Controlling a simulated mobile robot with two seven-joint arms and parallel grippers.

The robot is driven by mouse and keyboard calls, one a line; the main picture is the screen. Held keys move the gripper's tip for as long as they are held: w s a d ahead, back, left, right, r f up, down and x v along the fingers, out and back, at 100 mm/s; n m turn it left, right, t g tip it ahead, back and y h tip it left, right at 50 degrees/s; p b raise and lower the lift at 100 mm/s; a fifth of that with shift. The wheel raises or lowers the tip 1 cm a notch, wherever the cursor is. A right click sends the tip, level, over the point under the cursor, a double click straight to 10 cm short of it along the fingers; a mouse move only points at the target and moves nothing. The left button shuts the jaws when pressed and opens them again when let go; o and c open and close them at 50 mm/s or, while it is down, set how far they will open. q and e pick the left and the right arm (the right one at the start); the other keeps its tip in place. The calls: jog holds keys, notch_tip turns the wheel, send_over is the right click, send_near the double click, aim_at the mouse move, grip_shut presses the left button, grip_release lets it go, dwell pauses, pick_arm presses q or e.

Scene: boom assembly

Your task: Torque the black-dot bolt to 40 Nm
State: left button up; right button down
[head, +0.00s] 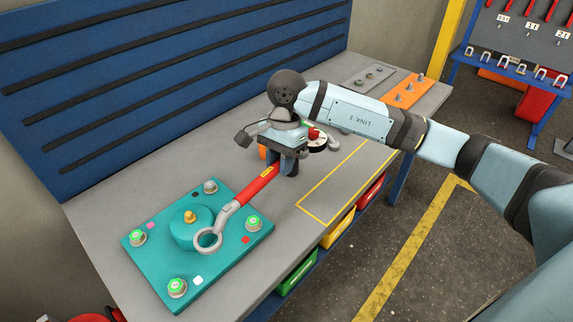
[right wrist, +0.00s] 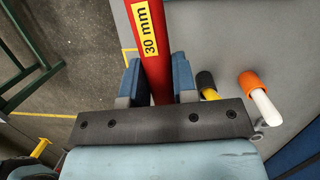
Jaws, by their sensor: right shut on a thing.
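My right gripper (head: 287,162) is shut on the red handle of a wrench (head: 258,190) marked "30 mm"; the handle also shows between the jaws in the right wrist view (right wrist: 150,55). The wrench's grey ring end (head: 208,240) hangs over the teal plate (head: 160,260), beside its round raised hub; I cannot tell whether it touches. Corner bolts with green tops stand at left (head: 138,237), front (head: 177,286) and right (head: 253,222). The back bolt (head: 210,186) looks plain grey. My left gripper is out of view.
The grey bench (head: 310,185) has a yellow outlined area, clear, right of the wrench. A grey tray (head: 368,78) and an orange tray (head: 408,90) of bolts lie at the far end. A blue slatted panel (head: 150,70) stands behind. Coloured bins sit below the front edge.

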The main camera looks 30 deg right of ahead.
jog(key=d+f+m+t, duration=0.1)
jog(key=f+m, duration=0.2)
jog(key=m, duration=0.1)
jog(key=w+f+m+t+b, duration=0.1)
jog(key=f+m, duration=0.2)
jog(key=m, duration=0.1)
jog(key=w+d+f+m+t, duration=0.1)
jog(key=f+m, duration=0.2)
jog(key=m, duration=0.1)
jog(key=shift+d+f+m+b, duration=0.2)
jog(key=shift+d+m+b, duration=0.1)
jog(key=shift+m, duration=0.1)
jog(key=shift+f, duration=0.2)
